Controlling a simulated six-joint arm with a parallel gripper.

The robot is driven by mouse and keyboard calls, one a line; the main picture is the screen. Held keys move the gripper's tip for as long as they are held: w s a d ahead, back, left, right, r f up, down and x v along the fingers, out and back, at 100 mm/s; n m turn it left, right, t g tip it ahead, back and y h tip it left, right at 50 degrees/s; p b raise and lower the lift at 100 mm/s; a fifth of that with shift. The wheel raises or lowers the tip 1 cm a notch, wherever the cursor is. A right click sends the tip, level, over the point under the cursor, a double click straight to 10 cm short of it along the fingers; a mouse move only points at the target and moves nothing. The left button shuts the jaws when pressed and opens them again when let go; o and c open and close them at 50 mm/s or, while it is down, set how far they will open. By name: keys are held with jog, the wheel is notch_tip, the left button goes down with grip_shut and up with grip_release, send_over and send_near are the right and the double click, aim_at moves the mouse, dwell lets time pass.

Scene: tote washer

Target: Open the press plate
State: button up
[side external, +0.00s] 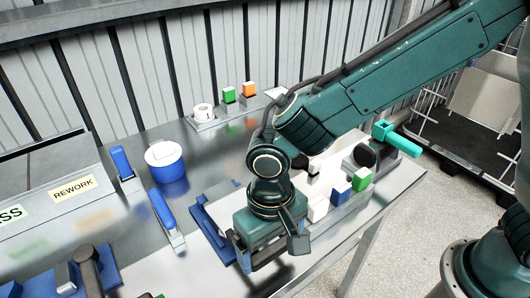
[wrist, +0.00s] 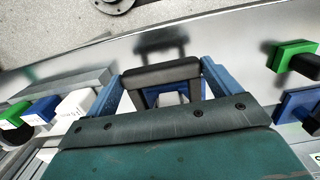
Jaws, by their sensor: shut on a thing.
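The press (side external: 213,232) has a blue base with a pale plate (side external: 215,196) over it, near the front of the steel bench in the side view. My gripper (side external: 265,258) is low at its right side, pointing down and shut on the press handle. In the wrist view my gripper (wrist: 165,88) shows a dark crossbar (wrist: 160,73) between two blue side pieces, close in front of the palm. The palm and body hide most of the grip and part of the press. I cannot tell how far the plate is tilted.
White, blue (side external: 340,193) and green (side external: 362,180) blocks stand right of my gripper, by a green handle (side external: 398,142). A blue-and-white tub (side external: 167,168) and blue-handled pieces (side external: 161,210) stand to the left. The bench's front edge is close.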

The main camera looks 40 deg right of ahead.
jog(key=shift+w+r+g, duration=0.2)
jog(key=shift+r+g, duration=0.15)
jog(key=shift+r, duration=0.35)
jog(key=shift+w+r+g, duration=0.2)
jog(key=shift+r+g, duration=0.15)
jog(key=shift+r, duration=0.3)
jog(key=w+r+g, duration=0.1)
jog(key=w+r, duration=0.5)
jog(key=r, duration=0.4)
jog(key=shift+w, duration=0.35)
jog(key=shift+d, duration=0.1)
jog(key=o, duration=1.1)
jog(key=shift+o, duration=0.2)
jog(key=shift+s+f, duration=0.15)
jog(key=shift+s, duration=0.15)
